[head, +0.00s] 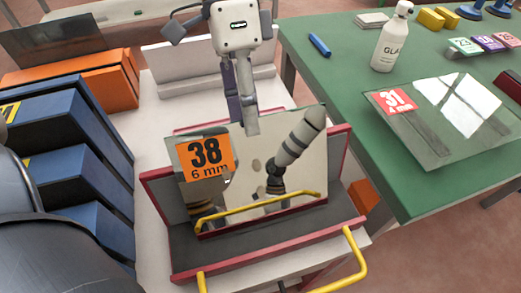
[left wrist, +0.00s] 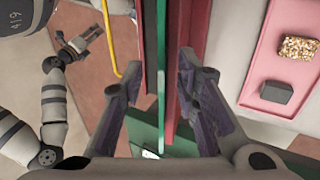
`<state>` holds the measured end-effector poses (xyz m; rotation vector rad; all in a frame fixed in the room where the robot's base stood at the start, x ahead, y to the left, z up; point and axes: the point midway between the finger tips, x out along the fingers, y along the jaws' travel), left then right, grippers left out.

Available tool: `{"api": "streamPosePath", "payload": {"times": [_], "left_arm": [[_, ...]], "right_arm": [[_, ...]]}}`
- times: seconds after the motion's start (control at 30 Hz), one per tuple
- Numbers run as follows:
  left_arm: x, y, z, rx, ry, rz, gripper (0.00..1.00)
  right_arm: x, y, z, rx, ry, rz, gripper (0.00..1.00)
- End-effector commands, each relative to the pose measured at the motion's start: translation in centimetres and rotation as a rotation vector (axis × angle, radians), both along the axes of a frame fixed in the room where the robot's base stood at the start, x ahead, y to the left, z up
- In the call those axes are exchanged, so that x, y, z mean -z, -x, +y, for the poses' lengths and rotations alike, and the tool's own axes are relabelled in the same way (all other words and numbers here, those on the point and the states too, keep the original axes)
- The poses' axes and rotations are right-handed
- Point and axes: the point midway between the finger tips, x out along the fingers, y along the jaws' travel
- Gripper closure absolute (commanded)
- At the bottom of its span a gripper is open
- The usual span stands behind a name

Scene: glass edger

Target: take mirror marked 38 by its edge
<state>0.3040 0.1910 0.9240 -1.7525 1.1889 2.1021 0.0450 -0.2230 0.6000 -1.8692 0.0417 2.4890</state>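The mirror marked 38 (head: 245,165) stands upright, leaning in a red-edged grey rack (head: 265,242), with its orange "38 6 mm" label at the upper left. My left gripper (head: 245,118) comes down over the mirror's top edge in the head view. In the left wrist view its fingers (left wrist: 160,85) are spread apart. The mirror's thin green edge (left wrist: 161,40) runs between them, with a gap on each side. My right gripper (left wrist: 84,44) shows small at the upper left of the left wrist view, away from the mirror; its finger state is unclear. The head view shows an arm reflected in the mirror.
A green table (head: 345,88) on the right holds a mirror marked 31 (head: 450,120) and a white bottle (head: 391,40). Blue bins (head: 60,140) stand at the left. A pink tray (left wrist: 262,65) lies behind the rack.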

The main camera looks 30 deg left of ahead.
Motion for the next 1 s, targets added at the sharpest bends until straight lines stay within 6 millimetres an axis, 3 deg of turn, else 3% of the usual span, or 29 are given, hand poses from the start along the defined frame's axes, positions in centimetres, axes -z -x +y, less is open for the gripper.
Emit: {"api": "streamPosePath", "payload": {"times": [0.03,0.13,0.37,0.4,0.5,0.53,1.0], "left_arm": [[1.2,0.3,-0.4,0.001,0.002,0.01,0.72],[2.4,0.8,-0.9,0.001,0.0,0.006,0.72],[2.6,0.8,-1.0,-0.001,0.0,-0.002,0.72],[2.6,0.8,-1.0,-0.001,0.0,-0.002,0.74],[2.6,0.8,-1.0,0.0,0.0,-0.001,0.97],[2.5,0.8,-1.0,0.0,0.0,-0.001,1.0],[2.2,0.8,-1.0,-0.001,0.001,-0.003,1.0]], "right_arm": [[0.4,0.3,0.0,0.0,0.0,0.012,0.6],[0.6,0.5,0.0,0.0,0.0,0.018,0.6],[0.5,0.5,0.0,-0.001,0.0,0.016,0.6],[0.5,0.5,0.0,-0.001,0.0,0.016,0.6],[0.5,0.5,0.0,-0.001,0.0,0.016,0.6],[0.5,0.5,0.0,-0.001,0.0,0.016,0.6],[0.4,0.4,0.0,-0.001,0.0,0.013,0.6]]}}
